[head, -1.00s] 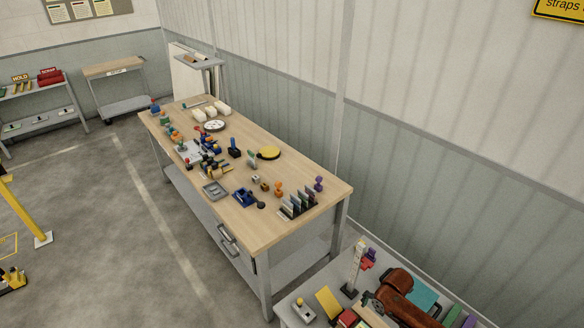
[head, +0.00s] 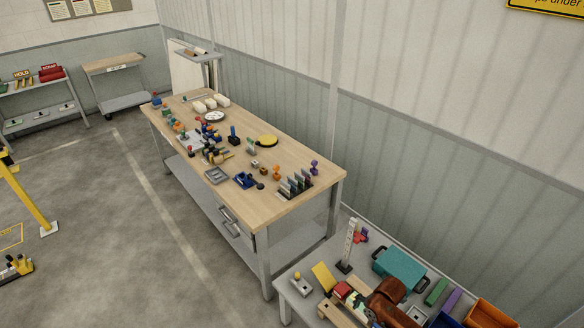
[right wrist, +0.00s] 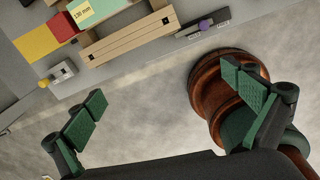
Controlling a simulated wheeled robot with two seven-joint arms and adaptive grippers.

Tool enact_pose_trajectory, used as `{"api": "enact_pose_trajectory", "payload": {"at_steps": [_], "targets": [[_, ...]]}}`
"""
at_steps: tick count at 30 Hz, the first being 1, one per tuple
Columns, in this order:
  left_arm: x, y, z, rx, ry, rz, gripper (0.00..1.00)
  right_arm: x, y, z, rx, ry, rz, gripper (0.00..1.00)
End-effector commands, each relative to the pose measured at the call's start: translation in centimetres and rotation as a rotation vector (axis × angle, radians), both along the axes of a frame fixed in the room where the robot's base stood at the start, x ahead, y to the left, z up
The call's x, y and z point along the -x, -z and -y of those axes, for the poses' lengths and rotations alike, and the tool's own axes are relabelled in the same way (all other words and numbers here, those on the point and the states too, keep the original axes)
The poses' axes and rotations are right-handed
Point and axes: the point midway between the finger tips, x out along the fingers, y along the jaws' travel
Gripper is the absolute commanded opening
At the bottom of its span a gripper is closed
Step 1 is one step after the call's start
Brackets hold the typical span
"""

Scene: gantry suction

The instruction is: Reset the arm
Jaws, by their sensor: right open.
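My right gripper (right wrist: 164,90) is open and empty in the right wrist view, its two green-padded fingers spread wide. Grey floor shows between and below them, and the edge of a grey table (right wrist: 120,82) lies above. A brown rounded arm part with green (right wrist: 212,85), which looks like part of my own body, sits behind the right finger. In the head view a brown arm link (head: 388,298), mine, reaches over the near grey table (head: 300,280) at the bottom right. Its gripper cannot be made out there. My left gripper is in neither view.
The near table holds a teal case (head: 400,267), a white upright post (head: 349,245), a yellow piece (head: 323,276), a red block (right wrist: 62,26), a wooden frame (right wrist: 130,38) and an orange bin (head: 492,315). A long wooden workbench (head: 300,160) with many small items stands beyond.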

Motion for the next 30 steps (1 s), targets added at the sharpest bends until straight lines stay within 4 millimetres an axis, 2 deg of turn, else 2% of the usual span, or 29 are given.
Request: {"api": "enact_pose_trajectory", "payload": {"at_steps": [4, 8, 11, 14, 18, 21, 30], "targets": [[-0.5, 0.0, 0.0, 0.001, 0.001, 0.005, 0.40, 2.3, 0.6, -2.2, -0.048, 0.120, 0.007, 1.00], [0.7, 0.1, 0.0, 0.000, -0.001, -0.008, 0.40, 4.5, 0.7, -3.9, -0.098, 0.277, 0.019, 1.00], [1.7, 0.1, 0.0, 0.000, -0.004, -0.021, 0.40, 6.7, 0.4, -5.1, -0.149, 0.448, 0.027, 1.00], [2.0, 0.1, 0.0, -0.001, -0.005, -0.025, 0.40, 9.4, -0.4, -5.5, -0.210, 0.699, 0.039, 1.00], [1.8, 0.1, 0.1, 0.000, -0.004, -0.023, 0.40, 13.1, -2.2, -3.6, -0.276, 1.110, 0.062, 1.00], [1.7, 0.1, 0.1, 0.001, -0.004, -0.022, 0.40, 15.3, -3.3, -1.7, -0.297, 1.330, 0.078, 1.00], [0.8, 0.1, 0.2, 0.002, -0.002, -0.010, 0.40, 21.0, -5.7, 3.6, -0.312, 1.806, 0.133, 1.00]]}}
